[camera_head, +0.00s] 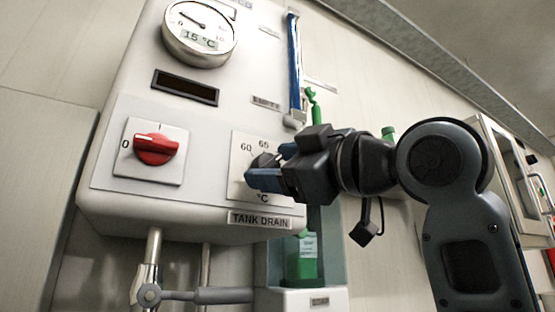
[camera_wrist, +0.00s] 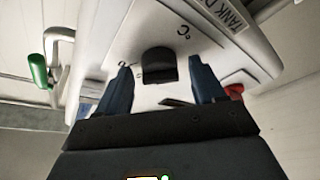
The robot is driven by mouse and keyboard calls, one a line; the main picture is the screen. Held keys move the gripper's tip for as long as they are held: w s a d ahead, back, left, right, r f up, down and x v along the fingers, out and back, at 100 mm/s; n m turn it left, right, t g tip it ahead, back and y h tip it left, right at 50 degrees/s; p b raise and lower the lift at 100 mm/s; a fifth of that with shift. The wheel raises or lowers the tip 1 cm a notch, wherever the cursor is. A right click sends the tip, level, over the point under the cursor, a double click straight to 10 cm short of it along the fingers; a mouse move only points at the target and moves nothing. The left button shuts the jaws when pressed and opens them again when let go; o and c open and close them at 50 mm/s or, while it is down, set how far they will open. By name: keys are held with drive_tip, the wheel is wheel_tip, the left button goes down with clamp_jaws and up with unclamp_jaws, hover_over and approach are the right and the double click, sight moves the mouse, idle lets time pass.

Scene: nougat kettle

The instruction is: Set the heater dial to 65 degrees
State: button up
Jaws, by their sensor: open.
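The heater dial is a black knob (camera_wrist: 158,66) on a white plate (camera_head: 239,168) marked 60, 65 and °C. In the head view my gripper (camera_head: 266,168) is at this plate and largely covers the knob. In the wrist view the knob sits between my two blue fingers, which are open and spread to either side of it. I see gaps beside the knob, so the fingers do not appear to grip it. I cannot tell which number the knob points to. The round gauge (camera_head: 199,31) above shows 15 °C on its display.
A red rotary switch (camera_head: 155,149) marked 0 is left of the dial on the same white box. A blue vertical tube (camera_head: 294,62) and green parts (camera_head: 314,104) are near my arm. Pipes (camera_head: 152,262) and a green bottle (camera_head: 301,258) are below.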

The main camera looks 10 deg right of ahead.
drive_tip(key=shift+w, duration=0.15)
drive_tip(key=shift+c, duration=0.4)
drive_tip(key=c, duration=1)
drive_tip(key=shift+n, duration=0.3)
drive_tip(key=n+g+p, duration=0.1)
drive_tip(key=n+g, duration=0.1)
drive_tip(key=n, duration=0.2)
drive_tip(key=shift+r+n, duration=0.15)
drive_tip(key=shift+n, duration=0.25)
drive_tip(key=shift+n+g+h+p, duration=0.3)
drive_tip(key=shift+n+g+p, duration=0.35)
drive_tip(key=shift+n, duration=1.35)
drive_tip(key=o, duration=1.1)
